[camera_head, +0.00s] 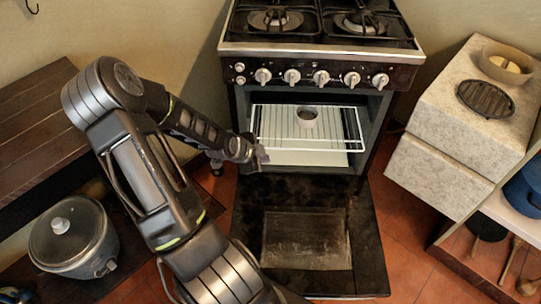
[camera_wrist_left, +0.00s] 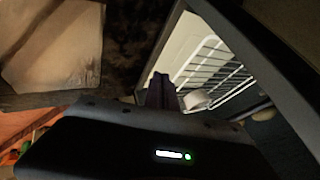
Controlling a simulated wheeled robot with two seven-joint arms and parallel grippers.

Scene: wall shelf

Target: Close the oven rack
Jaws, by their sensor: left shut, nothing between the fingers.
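The oven (camera_head: 320,70) stands at the back with its door (camera_head: 310,225) lowered open toward me. The white wire rack (camera_head: 345,125) shows inside the oven, with its front bar near the opening. My right gripper is not in view.
A dark wooden bench (camera_head: 35,120) stands on the left, with a lidded pot (camera_head: 72,237) below it. Pale stone blocks (camera_head: 440,170) stand on the right, with a bowl (camera_head: 506,63) on top. Tiled floor (camera_head: 405,225) is bare right of the door.

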